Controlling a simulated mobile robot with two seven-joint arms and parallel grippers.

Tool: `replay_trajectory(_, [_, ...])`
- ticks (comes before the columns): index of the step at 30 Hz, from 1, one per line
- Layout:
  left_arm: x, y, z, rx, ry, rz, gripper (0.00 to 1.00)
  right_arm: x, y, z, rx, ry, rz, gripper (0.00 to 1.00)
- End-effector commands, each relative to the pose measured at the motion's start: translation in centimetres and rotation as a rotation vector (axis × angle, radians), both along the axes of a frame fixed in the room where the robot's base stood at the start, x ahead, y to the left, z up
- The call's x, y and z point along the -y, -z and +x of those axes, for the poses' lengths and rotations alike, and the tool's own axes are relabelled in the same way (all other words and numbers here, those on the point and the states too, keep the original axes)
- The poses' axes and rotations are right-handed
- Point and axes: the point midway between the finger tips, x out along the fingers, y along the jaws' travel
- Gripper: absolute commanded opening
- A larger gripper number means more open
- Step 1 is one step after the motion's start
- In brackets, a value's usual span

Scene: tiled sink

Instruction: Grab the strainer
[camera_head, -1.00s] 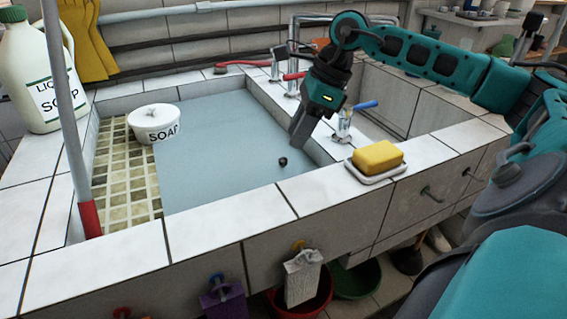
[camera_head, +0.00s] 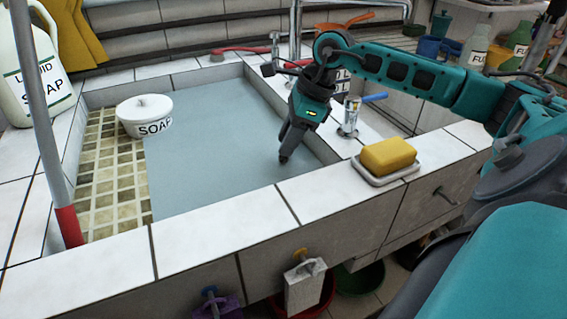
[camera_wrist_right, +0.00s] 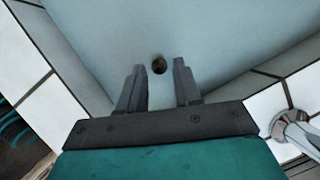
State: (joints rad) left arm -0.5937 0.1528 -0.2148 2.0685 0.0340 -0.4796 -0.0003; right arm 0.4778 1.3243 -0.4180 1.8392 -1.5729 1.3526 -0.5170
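The strainer (camera_wrist_right: 159,65) is a small dark round piece at the floor of the basin, seen in the right wrist view just beyond and between my right fingertips. In the head view it is hidden at or behind the fingertips. My right gripper (camera_head: 284,157) reaches down into the basin, and in the wrist view its two fingers (camera_wrist_right: 159,78) stand apart with nothing visible held between them. I cannot tell whether the fingertips touch the strainer. My left gripper is not in view.
The tiled rim (camera_head: 225,238) surrounds the blue-grey basin floor (camera_head: 205,150). A yellow sponge (camera_head: 388,154) in a dish and a blue-handled tap (camera_head: 350,116) stand right of my gripper. A white soap pot (camera_head: 145,117) stands on the left ledge.

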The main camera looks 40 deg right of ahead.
Motion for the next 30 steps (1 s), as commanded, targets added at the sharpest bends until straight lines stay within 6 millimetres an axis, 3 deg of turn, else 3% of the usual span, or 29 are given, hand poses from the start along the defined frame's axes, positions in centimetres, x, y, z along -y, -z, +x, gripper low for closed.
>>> replay_trajectory(12, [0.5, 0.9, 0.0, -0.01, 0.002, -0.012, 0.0, -1.0, 5.0, 0.4, -0.002, 0.0, 0.003, 0.33])
replay_trajectory(20, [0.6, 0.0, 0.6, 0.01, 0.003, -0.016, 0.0, -1.0, 5.2, 0.5, -0.002, 0.001, 0.0, 0.33])
replay_trajectory(30, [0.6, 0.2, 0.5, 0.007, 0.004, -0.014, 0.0, -1.0, 5.2, 0.5, -0.002, 0.001, 0.0, 0.0])
